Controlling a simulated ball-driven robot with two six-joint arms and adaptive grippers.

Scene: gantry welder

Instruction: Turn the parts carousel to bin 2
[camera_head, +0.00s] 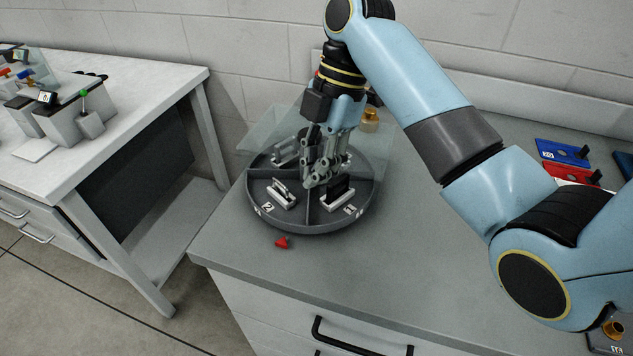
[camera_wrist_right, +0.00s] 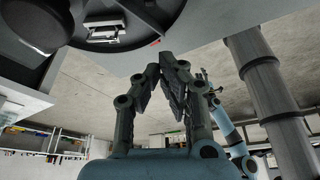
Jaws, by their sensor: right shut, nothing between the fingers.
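The parts carousel (camera_head: 262,220) is a round dark grey tray with dividers on the grey counter. Its front-left compartment bears label 2 (camera_head: 267,207) and holds a light metal part (camera_head: 281,194). The front-right compartment has another label (camera_head: 350,210) and a dark block part (camera_head: 338,193). A red pointer (camera_head: 282,242) lies on the counter just before the rim, nearer label 2. My right gripper (camera_head: 311,184) is shut and empty, pointing down over the carousel's middle; contact is unclear. In the right wrist view, its fingertips (camera_wrist_right: 166,62) meet. A distant arm end (camera_wrist_right: 207,84), apparently my left, is too small to read.
A clear panel (camera_head: 268,128) stands behind the carousel, with a brass-coloured item (camera_head: 370,120) beside it. Blue (camera_head: 563,152) and red (camera_head: 570,174) trays lie at the right. A white bench (camera_head: 150,85) stands left, across a gap.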

